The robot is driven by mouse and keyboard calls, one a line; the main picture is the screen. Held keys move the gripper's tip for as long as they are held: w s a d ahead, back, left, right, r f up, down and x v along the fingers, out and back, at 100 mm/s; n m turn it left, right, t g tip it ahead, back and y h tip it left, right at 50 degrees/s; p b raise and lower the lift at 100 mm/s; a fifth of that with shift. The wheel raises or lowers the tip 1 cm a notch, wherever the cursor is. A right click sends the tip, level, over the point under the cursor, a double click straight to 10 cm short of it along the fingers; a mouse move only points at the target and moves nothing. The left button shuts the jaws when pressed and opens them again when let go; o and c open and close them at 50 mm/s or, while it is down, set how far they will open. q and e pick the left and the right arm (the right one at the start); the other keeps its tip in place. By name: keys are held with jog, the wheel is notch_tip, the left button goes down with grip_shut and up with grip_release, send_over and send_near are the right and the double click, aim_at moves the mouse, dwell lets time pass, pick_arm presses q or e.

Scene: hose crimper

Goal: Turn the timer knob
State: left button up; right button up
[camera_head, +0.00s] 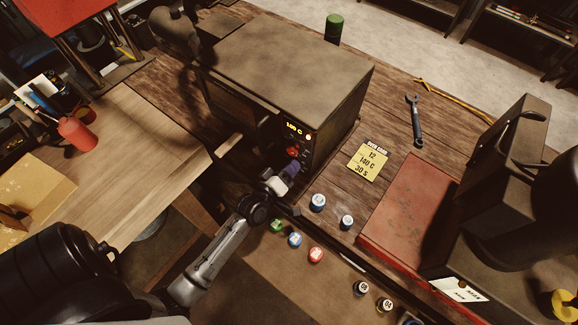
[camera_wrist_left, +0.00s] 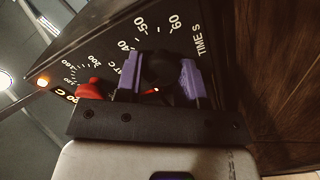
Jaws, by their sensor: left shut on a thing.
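The oven-like box (camera_head: 290,65) stands on the wooden bench with its control panel facing my left arm. My left gripper (camera_head: 290,170) is at the lower part of that panel and covers the timer knob in the head view. In the left wrist view, the purple fingertips are shut on the black timer knob (camera_wrist_left: 158,68), one on each side. A small red mark shows on the knob; the dial numbers 40, 50 and 60 and "TIME S" are readable around it. The knob's exact setting is unclear. My right gripper is not in view.
A red knob (camera_wrist_left: 94,88) sits beside the gripped one. The display (camera_head: 294,129) reads 100 C. A yellow note (camera_head: 368,161) reads 12, 100 C, 30 s. Several capped containers stand near my left gripper. A wrench (camera_head: 415,120) and a red plate (camera_head: 408,205) lie right.

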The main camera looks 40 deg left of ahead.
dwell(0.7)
pick_arm(q)
jog(key=o, duration=0.9)
jog(key=shift+c, duration=0.2)
jog(key=s+d+b, duration=0.1)
jog(key=s, duration=1.2)
jog(key=shift+s+d, duration=0.2)
jog(key=shift+s, duration=0.2)
